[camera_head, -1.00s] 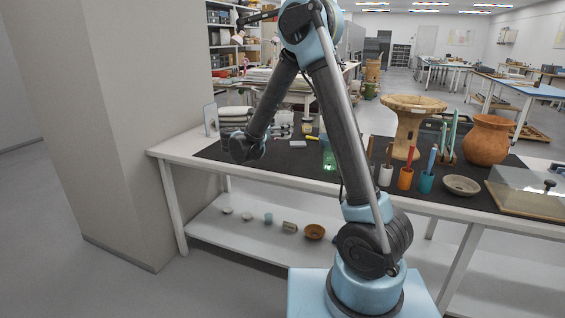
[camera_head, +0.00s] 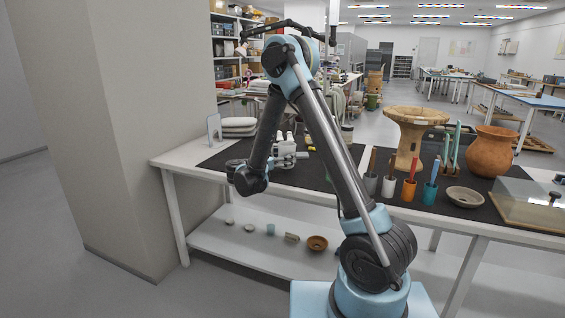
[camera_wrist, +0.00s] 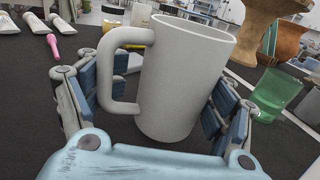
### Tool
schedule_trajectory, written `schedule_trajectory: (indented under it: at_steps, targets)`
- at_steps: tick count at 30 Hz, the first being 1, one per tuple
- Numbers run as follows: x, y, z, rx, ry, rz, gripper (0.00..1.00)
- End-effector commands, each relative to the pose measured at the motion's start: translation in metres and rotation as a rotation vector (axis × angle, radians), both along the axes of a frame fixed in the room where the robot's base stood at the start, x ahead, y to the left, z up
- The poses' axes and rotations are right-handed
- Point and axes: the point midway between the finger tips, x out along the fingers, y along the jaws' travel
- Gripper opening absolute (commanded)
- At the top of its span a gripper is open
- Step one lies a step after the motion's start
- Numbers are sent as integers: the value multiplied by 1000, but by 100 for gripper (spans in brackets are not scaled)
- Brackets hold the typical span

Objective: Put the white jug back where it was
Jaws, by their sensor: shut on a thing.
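The white jug (camera_wrist: 185,80) fills the middle of the wrist view, with its mouth up and its handle (camera_wrist: 118,70) on the left. My gripper (camera_wrist: 168,92) is shut on it, with blue-padded fingers on both sides of its body. The jug's lower end is over the dark mat; I cannot tell whether it touches it. In the head view my gripper (camera_head: 286,154) is small, over the left part of the table, and the jug cannot be made out there.
A green cup (camera_wrist: 275,92) stands close on the right in the wrist view. Several tubes (camera_wrist: 32,22) and a pink tool (camera_wrist: 53,46) lie at left. In the head view, tool cups (camera_head: 409,190), a bowl (camera_head: 464,197) and an orange pot (camera_head: 492,152) occupy the table's right part.

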Motion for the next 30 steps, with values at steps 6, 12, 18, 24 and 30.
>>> schedule_trajectory:
  at_steps: [6, 12, 18, 24, 30]
  targets:
    - [0, 0, -18, 0, 0, 0, 45]
    - [0, 0, -19, 0, 0, 0, 45]
    - [0, 0, -21, 0, 0, -1, 88]
    - [0, -1, -20, 0, 0, -1, 100]
    - [0, -1, -20, 0, 0, -1, 100]
